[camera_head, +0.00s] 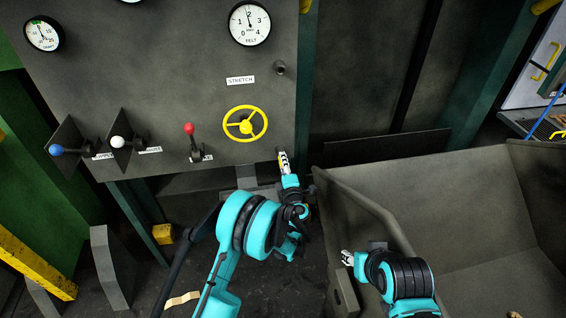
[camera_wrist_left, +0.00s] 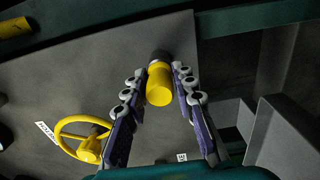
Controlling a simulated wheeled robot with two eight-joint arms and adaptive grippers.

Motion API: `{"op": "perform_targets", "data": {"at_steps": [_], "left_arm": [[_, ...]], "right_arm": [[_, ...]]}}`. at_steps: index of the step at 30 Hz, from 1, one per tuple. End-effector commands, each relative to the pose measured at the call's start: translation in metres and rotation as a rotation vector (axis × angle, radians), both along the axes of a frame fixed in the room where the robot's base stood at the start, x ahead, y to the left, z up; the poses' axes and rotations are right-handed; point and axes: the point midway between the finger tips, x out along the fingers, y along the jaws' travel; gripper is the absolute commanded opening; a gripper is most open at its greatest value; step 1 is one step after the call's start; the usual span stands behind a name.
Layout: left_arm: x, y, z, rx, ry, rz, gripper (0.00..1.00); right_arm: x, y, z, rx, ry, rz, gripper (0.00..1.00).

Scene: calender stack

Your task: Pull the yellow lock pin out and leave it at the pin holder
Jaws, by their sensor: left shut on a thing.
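The yellow lock pin (camera_wrist_left: 158,84) shows in the left wrist view as a short yellow cylinder, end toward the camera, with a dark round collar behind it at the grey panel. My left gripper (camera_wrist_left: 160,74) is shut on it, one finger on each side. In the head view my left gripper (camera_head: 284,162) is at the panel's lower right edge, below and right of the yellow handwheel; its fingers mostly hide the pin there. I cannot tell how deep the pin sits. My right gripper (camera_head: 347,258) is by the bin's left edge, its opening unclear. I cannot identify the pin holder.
The panel carries a yellow handwheel (camera_head: 245,124), a red-knobbed lever (camera_head: 191,142), white and blue knobs and gauges. A small dark round fitting (camera_head: 280,69) sits above the wheel's right. A large grey bin (camera_head: 480,195) fills the right side.

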Motion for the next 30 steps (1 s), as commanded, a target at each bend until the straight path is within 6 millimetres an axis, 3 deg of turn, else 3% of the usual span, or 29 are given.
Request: {"op": "perform_targets", "data": {"at_steps": [30], "left_arm": [[-0.015,-0.003,0.000,0.000,0.000,0.001,0.00]], "right_arm": [[0.000,0.000,-0.004,0.000,0.000,0.000,0.40]]}}
